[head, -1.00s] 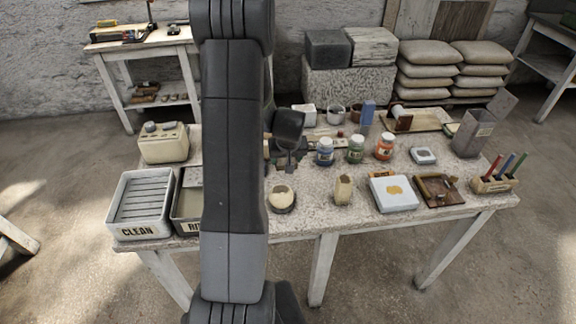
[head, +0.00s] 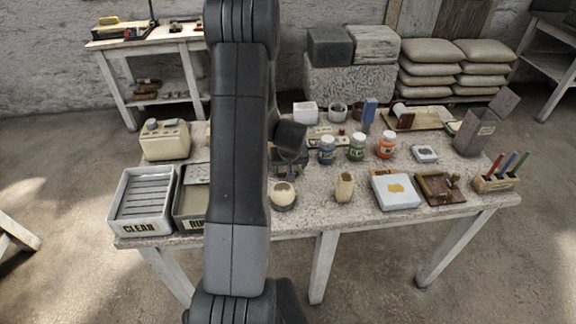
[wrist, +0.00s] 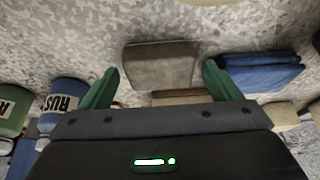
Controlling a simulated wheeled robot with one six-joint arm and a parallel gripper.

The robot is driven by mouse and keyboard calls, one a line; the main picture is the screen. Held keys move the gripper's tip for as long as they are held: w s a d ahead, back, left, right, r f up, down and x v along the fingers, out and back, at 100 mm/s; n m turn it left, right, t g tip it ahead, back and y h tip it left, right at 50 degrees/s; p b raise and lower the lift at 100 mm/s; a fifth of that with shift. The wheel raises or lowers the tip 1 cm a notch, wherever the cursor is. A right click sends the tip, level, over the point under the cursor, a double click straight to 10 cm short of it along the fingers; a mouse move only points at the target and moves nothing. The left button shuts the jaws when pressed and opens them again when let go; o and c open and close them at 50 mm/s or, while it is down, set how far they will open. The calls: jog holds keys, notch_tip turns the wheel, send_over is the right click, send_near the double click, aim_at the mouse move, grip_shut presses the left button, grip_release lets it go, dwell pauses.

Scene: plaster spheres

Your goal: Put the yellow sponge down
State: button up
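My gripper (wrist: 160,86) is open, its two green fingers spread with a gap on each side of a dull tan-brown block. This block (wrist: 160,66) has a darker brown edge and appears to rest on the speckled tabletop; it looks like the sponge, though its yellow is not clear in this light. In the head view my gripper (head: 288,168) is low over the table, left of the jars, and my arm hides much around it. I cannot make out the sponge in the head view.
A blue folded piece (wrist: 262,72) lies right of the block in the wrist view. The CLEAN tray (head: 142,203) and a partly hidden tray (head: 190,205) are at the left. A round pale pot (head: 283,196) stands in front.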

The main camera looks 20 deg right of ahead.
jog(key=shift+s+r, duration=0.1)
jog(key=shift+r, duration=0.3)
jog(key=v, duration=1.1)
jog(key=shift+r+b, duration=0.2)
jog(key=shift+b, duration=0.15)
jog(key=shift+s, duration=0.1)
jog(key=p+x, duration=0.1)
jog(key=x, duration=1)
jog(key=shift+f, duration=0.35)
jog(key=shift+w+f, duration=0.2)
jog(key=shift+f, duration=0.2)
jog(key=shift+r, duration=0.2)
